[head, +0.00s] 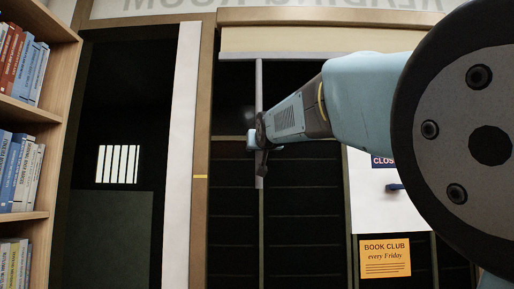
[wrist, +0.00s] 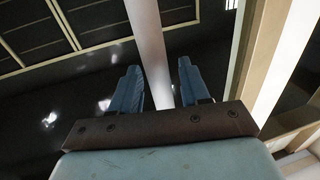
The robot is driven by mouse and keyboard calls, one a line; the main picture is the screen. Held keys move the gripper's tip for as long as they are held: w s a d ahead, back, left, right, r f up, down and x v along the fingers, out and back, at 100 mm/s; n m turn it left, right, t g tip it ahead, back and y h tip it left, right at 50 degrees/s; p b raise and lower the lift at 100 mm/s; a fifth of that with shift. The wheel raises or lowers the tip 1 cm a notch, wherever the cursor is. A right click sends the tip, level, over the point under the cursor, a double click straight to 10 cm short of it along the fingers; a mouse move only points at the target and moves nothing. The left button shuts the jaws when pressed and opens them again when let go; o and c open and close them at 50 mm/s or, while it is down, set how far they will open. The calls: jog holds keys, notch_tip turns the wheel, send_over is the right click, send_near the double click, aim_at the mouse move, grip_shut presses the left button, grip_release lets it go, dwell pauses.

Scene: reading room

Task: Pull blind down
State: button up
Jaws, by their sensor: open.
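The blind (head: 300,40) is a cream band at the top of the dark glazed door, with a pale bar along its lower edge. A grey pull strap or rod (head: 259,90) hangs from that edge in front of the glass. My gripper (head: 256,141) is at the lower half of this pull. In the wrist view, my gripper (wrist: 159,68) is open, and the pale pull (wrist: 148,35) runs between its two blue fingers. Gaps show between the pull and both fingers. The gripper's far side is hidden in the head view.
A bookshelf (head: 45,120) stands at the left edge. A white panel (head: 385,215) with a dark handle and an orange book club notice (head: 385,257) are at the right. A wooden post (head: 200,180) stands left of the pull. My arm covers the upper right.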

dwell(0.3)
grip_shut()
dwell(0.4)
